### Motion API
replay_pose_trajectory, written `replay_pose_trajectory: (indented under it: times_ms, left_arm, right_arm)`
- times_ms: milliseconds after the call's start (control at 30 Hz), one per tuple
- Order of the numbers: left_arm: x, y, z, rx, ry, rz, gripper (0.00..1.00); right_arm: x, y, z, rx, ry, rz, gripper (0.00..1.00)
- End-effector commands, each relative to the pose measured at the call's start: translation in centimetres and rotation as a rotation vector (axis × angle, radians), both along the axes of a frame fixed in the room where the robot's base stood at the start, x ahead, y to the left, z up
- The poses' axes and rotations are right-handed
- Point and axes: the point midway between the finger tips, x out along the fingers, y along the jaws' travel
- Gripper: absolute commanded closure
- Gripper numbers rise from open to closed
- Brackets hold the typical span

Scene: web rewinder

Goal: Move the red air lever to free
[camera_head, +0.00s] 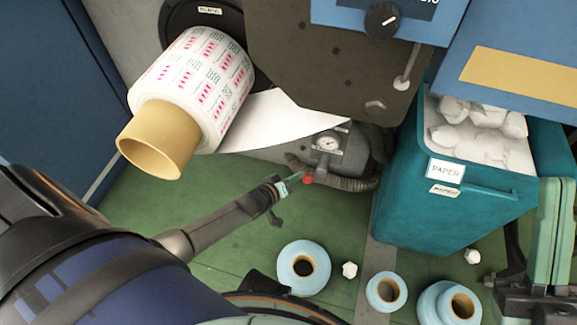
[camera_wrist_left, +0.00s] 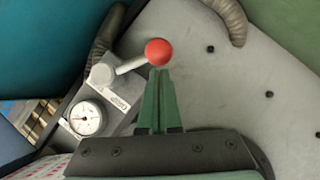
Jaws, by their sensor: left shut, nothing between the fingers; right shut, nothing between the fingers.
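The red ball knob of the air lever (camera_head: 308,178) shows low on the machine in the head view. In the left wrist view the red knob (camera_wrist_left: 158,52) sits on a grey rod that slants up and right from a pivot on the valve block (camera_wrist_left: 105,90). My left gripper (camera_head: 290,181) is shut and empty, its tips close beside the knob; in the left wrist view its green fingers (camera_wrist_left: 159,75) end just below the ball. I cannot tell whether they touch. My right gripper (camera_head: 557,185) is shut and empty at the right edge.
A pressure gauge (camera_head: 328,143) sits by the lever, with a grey hose (camera_head: 352,184) just below. A printed roll (camera_head: 205,80) hangs upper left. A teal paper bin (camera_head: 455,215) stands right. Blue rolls (camera_head: 304,267) lie on the green floor.

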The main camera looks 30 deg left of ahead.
Motion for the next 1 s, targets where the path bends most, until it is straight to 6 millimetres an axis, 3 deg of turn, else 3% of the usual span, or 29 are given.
replay_pose_trajectory:
  times_ms: [1000]
  left_arm:
    - [0.12,-0.36,-0.96,0.000,0.000,0.000,1.00]
  right_arm:
    - [0.02,0.01,-0.50,-0.001,-0.005,-0.007,1.00]
